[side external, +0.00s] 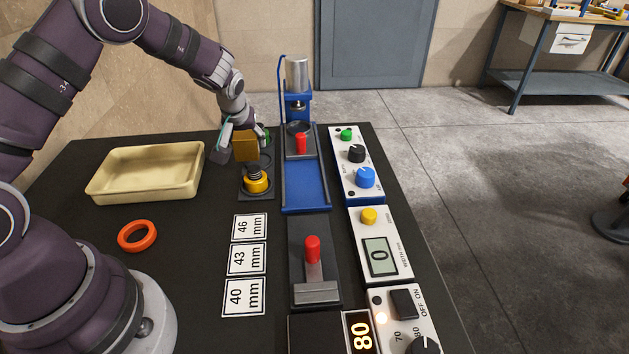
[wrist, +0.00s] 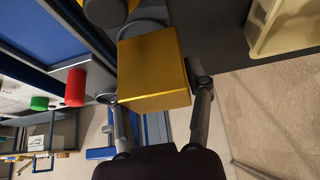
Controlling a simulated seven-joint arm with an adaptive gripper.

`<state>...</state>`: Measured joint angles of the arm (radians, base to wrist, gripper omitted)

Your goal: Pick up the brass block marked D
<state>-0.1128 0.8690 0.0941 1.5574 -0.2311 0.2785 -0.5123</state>
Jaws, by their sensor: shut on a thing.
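A brass block (side external: 245,149) is held in the air between the fingers of my gripper (side external: 240,139) in the side view.
A cream tray (side external: 145,190) stands to the left, with an orange ring (side external: 137,236) in front of it. A blue press (side external: 305,185) stands right of the block. Number cards (side external: 246,260) and control panels (side external: 380,255) lie in front. Table between tray and cards is clear.

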